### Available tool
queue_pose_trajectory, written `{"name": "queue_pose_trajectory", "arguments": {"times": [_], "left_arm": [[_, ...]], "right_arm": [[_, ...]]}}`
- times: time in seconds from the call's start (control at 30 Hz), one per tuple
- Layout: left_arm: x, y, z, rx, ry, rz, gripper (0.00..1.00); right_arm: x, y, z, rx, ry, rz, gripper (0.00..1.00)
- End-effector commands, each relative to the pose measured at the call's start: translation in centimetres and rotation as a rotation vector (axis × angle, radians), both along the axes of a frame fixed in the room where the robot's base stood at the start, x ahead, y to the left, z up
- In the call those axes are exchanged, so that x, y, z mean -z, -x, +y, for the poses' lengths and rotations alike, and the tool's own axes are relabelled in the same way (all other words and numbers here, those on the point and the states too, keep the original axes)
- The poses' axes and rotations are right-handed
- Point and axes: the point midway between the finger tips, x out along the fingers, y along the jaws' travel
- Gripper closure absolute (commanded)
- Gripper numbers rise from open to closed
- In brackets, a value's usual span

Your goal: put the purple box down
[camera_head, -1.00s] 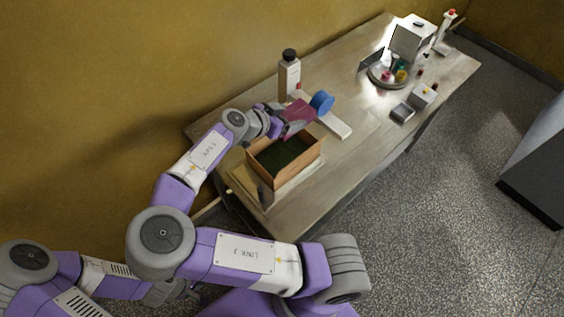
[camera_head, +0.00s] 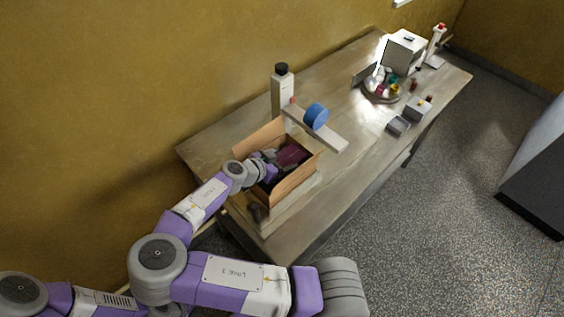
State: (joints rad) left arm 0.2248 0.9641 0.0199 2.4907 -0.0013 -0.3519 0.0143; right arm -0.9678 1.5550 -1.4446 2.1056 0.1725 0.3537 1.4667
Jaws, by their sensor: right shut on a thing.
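The purple box (camera_head: 291,156) is a dark magenta block inside the open brown wooden crate (camera_head: 296,180), near its back right wall. My right gripper (camera_head: 275,162) is shut on the purple box and reaches into the crate from the left. Its fingers and the lower part of the purple box are partly hidden by shadow and the crate walls, so I cannot tell whether the box touches the crate floor. My left gripper does not show.
The crate stands on the wooden table (camera_head: 220,140) at its near left end. A round tray (camera_head: 380,95) with small coloured items is farther right.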

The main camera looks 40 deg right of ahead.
Motion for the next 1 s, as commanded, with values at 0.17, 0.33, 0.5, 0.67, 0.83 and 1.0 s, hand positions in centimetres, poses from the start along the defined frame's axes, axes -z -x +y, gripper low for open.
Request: {"name": "queue_pose_trajectory", "arguments": {"times": [0.17, 0.33, 0.5, 0.67, 0.83, 1.0], "left_arm": [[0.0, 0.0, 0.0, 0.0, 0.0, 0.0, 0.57], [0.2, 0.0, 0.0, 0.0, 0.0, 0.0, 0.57], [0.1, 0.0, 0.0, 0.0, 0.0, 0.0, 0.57], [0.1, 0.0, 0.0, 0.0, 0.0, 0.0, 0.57], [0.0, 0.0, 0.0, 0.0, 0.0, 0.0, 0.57], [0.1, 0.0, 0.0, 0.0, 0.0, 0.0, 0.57]], "right_arm": [[0.5, -0.1, 0.0, -0.001, 0.001, -0.003, 0.59], [0.7, 0.0, 0.0, -0.001, 0.001, -0.003, 0.59], [0.6, 0.0, 0.0, 0.0, 0.0, -0.001, 0.0], [0.6, 0.0, 0.0, 0.0, 0.0, -0.001, 0.0], [0.1, 0.0, 0.7, -0.003, 0.001, -0.003, 0.0], [-1.3, 0.1, 3.4, -0.008, 0.001, -0.004, 0.0]]}}
